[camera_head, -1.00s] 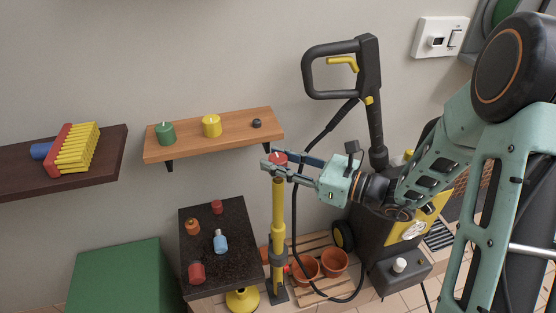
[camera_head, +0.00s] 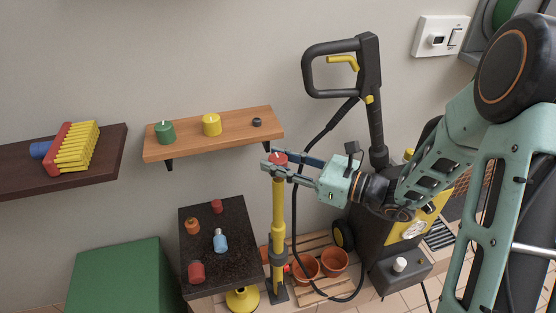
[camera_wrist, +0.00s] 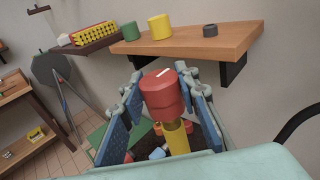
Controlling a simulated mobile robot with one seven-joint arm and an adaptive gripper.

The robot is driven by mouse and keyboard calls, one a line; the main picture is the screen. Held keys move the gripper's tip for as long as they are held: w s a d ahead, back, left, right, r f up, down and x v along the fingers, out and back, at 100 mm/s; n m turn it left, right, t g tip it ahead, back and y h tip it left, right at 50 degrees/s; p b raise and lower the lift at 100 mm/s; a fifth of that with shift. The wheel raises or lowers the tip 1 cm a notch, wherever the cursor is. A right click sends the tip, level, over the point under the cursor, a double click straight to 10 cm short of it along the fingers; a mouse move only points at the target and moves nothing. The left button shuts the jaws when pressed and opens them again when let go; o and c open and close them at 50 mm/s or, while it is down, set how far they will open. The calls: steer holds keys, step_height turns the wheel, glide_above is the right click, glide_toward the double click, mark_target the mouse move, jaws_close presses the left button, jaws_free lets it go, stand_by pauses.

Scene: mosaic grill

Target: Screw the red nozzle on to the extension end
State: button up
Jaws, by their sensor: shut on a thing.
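The red nozzle (camera_wrist: 162,95) is a short red cylinder with a pale mark on top. It also shows in the head view (camera_head: 279,158). The yellow extension (camera_head: 279,205) stands upright, and its upper end (camera_wrist: 177,138) is directly under the nozzle in the wrist view. Whether the threads are engaged cannot be seen. My gripper (camera_head: 277,162) reaches in from the right and is shut on the nozzle, with one blue-padded finger on each side of it.
A wooden shelf (camera_head: 185,150) behind holds a green nozzle (camera_head: 165,133), a yellow nozzle (camera_head: 211,125) and a small dark one (camera_head: 257,122). A dark table (camera_head: 240,255) at the lower left bears several small items. The pressure washer (camera_head: 385,240) stands to the right.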

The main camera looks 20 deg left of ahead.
steer(key=shift+f+b, duration=0.85)
steer(key=shift+f, duration=0.35)
steer(key=o, duration=1.1)
steer(key=shift+d, duration=0.1)
steer(key=v, duration=1.1)
steer(key=shift+s+d+r, duration=0.1)
steer(key=shift+d, duration=0.3)
